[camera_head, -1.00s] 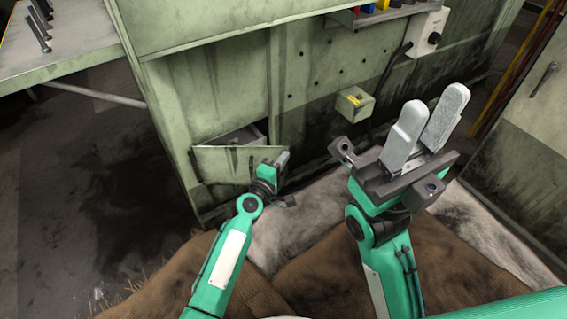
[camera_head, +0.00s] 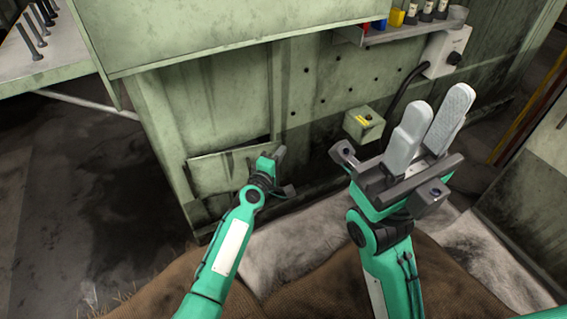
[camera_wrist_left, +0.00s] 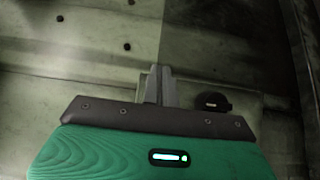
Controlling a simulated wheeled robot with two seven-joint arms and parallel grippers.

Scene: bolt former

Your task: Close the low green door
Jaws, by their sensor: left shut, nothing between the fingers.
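The low green door (camera_head: 222,170) is a pale panel low on the green machine's front in the head view. It looks flush or almost flush with the machine front, with no clear gap showing above it. My left gripper (camera_head: 279,153) is at the door's right end, its fingers together and empty, close to or touching the panel. In the left wrist view the shut fingers (camera_wrist_left: 159,86) stand against a pale green surface, with a dark oval part (camera_wrist_left: 213,101) to their right. My right gripper (camera_head: 436,112) is raised at the right, fingers apart and empty.
A small green box with a yellow label (camera_head: 364,123) is on the machine front, right of the door. A black cable (camera_head: 403,90) runs down from a white switch box (camera_head: 446,52). A shelf with bottles (camera_head: 418,30) is above. Dark floor lies clear at the left.

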